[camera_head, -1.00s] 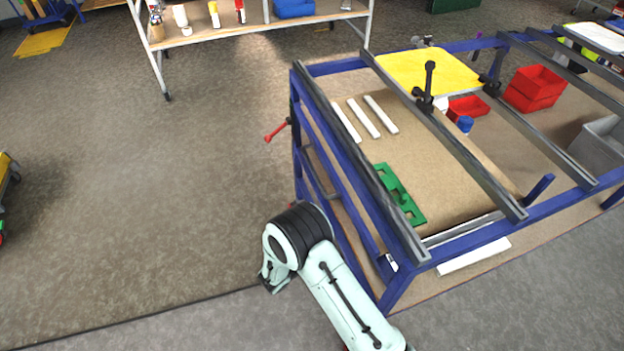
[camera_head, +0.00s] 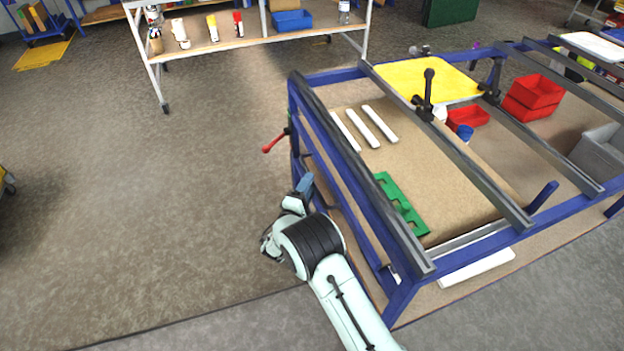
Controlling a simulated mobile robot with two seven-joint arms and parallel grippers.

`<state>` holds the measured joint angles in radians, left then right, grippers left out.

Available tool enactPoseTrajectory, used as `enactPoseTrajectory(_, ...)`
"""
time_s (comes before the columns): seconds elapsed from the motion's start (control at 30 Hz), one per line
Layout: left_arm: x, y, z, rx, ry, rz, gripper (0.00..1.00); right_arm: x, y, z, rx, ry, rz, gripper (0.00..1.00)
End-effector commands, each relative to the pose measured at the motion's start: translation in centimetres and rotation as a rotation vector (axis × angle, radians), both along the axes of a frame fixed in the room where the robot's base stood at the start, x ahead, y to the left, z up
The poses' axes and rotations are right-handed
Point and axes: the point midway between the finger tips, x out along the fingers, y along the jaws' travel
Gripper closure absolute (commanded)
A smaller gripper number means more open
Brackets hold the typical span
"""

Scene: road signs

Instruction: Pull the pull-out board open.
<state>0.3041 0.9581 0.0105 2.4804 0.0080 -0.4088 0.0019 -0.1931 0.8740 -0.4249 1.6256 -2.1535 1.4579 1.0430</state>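A blue metal frame with grey top rails (camera_head: 365,185) stands at the right. Inside it lies a flat tan board (camera_head: 455,180); I cannot tell for sure whether this is the pull-out board or how far it is out. A green piece (camera_head: 401,203) and three white strips lie on the tan surface. My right arm comes in from below, and my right gripper (camera_head: 304,185) is just outside the frame's left side. Its fingers are small and partly hidden, so their opening and any contact cannot be told. My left gripper is not in view.
A red-handled lever (camera_head: 275,141) sticks out from the frame's left side. A yellow panel (camera_head: 425,75), red bins (camera_head: 534,90) and a grey bin (camera_head: 601,146) are toward the back right. A shelf trolley (camera_head: 250,38) stands behind.

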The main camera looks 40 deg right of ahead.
Motion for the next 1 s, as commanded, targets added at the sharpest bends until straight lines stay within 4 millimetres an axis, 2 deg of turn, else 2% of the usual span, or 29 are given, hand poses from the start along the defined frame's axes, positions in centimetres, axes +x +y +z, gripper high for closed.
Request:
enactPoseTrajectory(0.03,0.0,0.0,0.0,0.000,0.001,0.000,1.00,0.3,-0.7,0.1,-0.001,-0.001,-0.002,0.61)
enactPoseTrajectory(0.2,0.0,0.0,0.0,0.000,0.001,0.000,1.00,1.0,-2.0,0.2,0.000,0.001,0.000,0.61)
enactPoseTrajectory(0.53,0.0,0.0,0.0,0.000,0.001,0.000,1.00,1.2,-2.3,0.3,0.000,0.002,0.001,0.61)
enactPoseTrajectory(0.57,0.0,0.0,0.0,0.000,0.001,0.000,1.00,1.2,-2.2,0.3,0.000,0.002,0.001,0.68)
enactPoseTrajectory(0.6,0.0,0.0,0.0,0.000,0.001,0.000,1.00,1.2,-2.2,0.3,0.000,0.002,0.001,0.81)
enactPoseTrajectory(0.67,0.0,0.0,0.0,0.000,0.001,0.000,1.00,1.2,-2.2,0.3,0.000,0.002,0.001,1.00)
enactPoseTrajectory(1.0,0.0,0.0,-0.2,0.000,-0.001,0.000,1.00,1.5,-1.5,0.2,0.001,0.001,0.003,1.00)
